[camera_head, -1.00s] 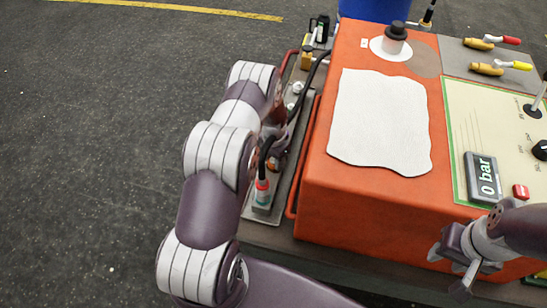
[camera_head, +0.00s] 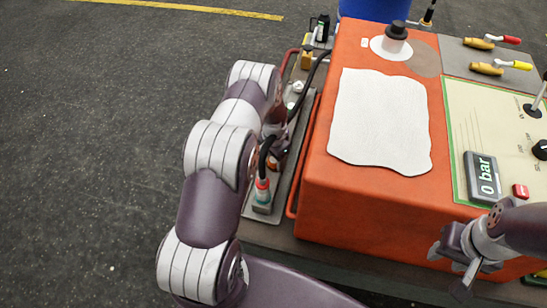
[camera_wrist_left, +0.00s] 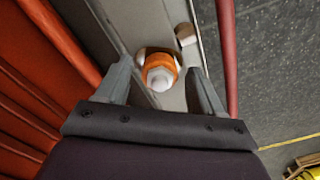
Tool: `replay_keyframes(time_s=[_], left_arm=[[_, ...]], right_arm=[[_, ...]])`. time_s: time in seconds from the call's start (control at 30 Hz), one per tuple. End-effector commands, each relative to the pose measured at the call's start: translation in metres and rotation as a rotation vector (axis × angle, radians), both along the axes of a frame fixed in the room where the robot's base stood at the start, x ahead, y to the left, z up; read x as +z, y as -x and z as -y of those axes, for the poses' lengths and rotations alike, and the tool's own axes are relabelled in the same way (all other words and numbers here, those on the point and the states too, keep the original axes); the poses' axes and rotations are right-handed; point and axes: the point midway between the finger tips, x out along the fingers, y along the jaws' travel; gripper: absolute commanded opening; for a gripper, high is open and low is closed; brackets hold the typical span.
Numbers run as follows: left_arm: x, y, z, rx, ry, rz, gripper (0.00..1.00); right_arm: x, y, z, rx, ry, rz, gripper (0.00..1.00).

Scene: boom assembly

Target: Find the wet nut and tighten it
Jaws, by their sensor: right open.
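An orange nut (camera_wrist_left: 159,69) with a pale bolt end sits on a grey metal plate (camera_wrist_left: 157,20) in the left wrist view. Whether the nut is wet is not clear. My left gripper (camera_wrist_left: 160,75) is open, one finger on each side of the nut, with small gaps showing. In the head view my left arm largely hides this gripper and the nut beside the orange machine. A white bolt or nut (camera_head: 297,87) shows further along the plate, and a pale one (camera_wrist_left: 186,35) shows beyond the orange nut. My right gripper (camera_head: 448,272) is open and empty by the machine's front right.
The orange machine (camera_head: 330,205) carries a white sheet (camera_head: 380,120), a display reading 0 bar (camera_head: 481,178), a red button (camera_head: 520,191) and levers (camera_head: 500,67). Red pipes (camera_wrist_left: 229,60) and a black hose run near the plate. Open asphalt (camera_head: 90,150) lies left.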

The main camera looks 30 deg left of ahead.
Motion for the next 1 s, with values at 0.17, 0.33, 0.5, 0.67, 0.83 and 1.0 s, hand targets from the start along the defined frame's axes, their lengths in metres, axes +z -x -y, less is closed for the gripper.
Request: replay_keyframes(time_s=[0.17,0.33,0.5,0.67,0.83,1.0], left_arm=[[0.005,-0.001,0.000,0.000,-0.001,0.001,0.67],[0.043,-0.001,0.000,0.000,-0.001,0.005,0.67],[0.089,0.000,0.001,0.000,-0.001,0.003,0.67],[0.117,0.000,0.002,0.000,-0.001,0.001,0.67],[0.127,0.001,0.002,0.000,0.000,0.000,0.67],[0.127,0.001,0.002,0.000,0.000,0.000,0.67]], right_arm=[[0.002,0.000,0.000,0.000,0.000,0.000,0.43],[0.012,0.000,0.000,0.000,0.000,0.000,0.43],[0.022,0.000,0.000,0.000,0.000,0.000,0.43],[0.026,0.000,0.000,0.000,0.000,0.000,0.43],[0.027,0.000,0.000,0.000,0.000,0.000,0.43],[0.027,0.000,0.000,0.000,0.000,0.000,0.43]])
